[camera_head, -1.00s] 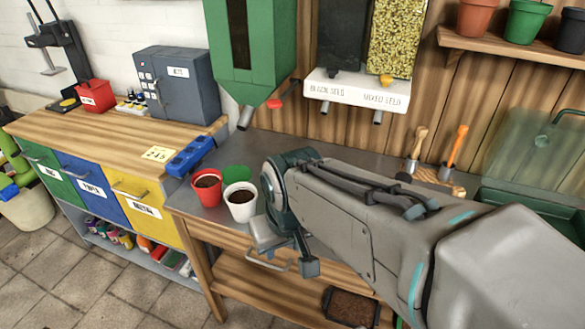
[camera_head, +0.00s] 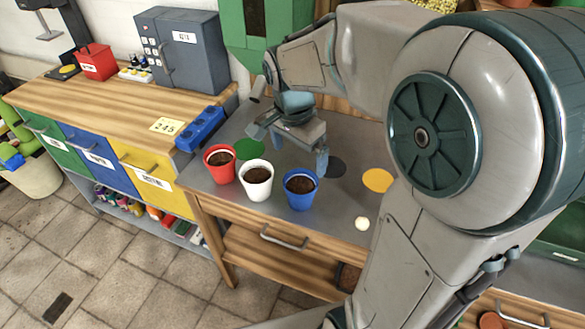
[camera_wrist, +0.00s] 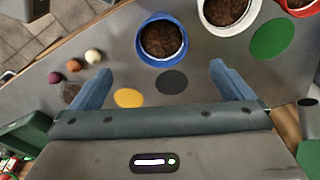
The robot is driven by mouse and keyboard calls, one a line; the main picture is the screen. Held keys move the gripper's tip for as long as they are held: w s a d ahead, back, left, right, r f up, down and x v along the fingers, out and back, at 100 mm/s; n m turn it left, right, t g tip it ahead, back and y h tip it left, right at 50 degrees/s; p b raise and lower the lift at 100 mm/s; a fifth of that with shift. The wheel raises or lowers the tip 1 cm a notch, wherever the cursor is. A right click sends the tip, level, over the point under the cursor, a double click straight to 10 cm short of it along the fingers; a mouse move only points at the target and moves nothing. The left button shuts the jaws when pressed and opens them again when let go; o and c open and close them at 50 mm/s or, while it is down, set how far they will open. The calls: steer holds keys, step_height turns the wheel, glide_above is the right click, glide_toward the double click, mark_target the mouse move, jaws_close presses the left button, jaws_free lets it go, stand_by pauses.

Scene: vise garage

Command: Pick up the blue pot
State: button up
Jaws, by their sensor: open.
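The blue pot (camera_head: 301,188), filled with dark soil, stands upright on the grey bench top, at the right end of a row of three pots. In the wrist view the blue pot (camera_wrist: 162,41) is beyond my fingertips, roughly centred between them. My gripper (camera_head: 292,150) hangs above the bench behind the pots, open and empty.
A white pot (camera_head: 256,180) and a red pot (camera_head: 219,163) stand close to the left of the blue pot. Green, black and yellow (camera_head: 377,180) discs mark the bench (camera_head: 330,215).

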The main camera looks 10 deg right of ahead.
mark_target(301, 186)
steer(key=f, duration=0.4)
steer(key=d+f, duration=0.1)
steer(key=f, duration=0.4)
steer(key=w+f, duration=0.1)
steer(key=f, duration=0.3)
steer(key=shift+w+d+f, duration=0.1)
steer(key=shift+d+f, duration=0.05)
steer(key=shift+f, duration=0.25)
steer(key=c, duration=1.1)
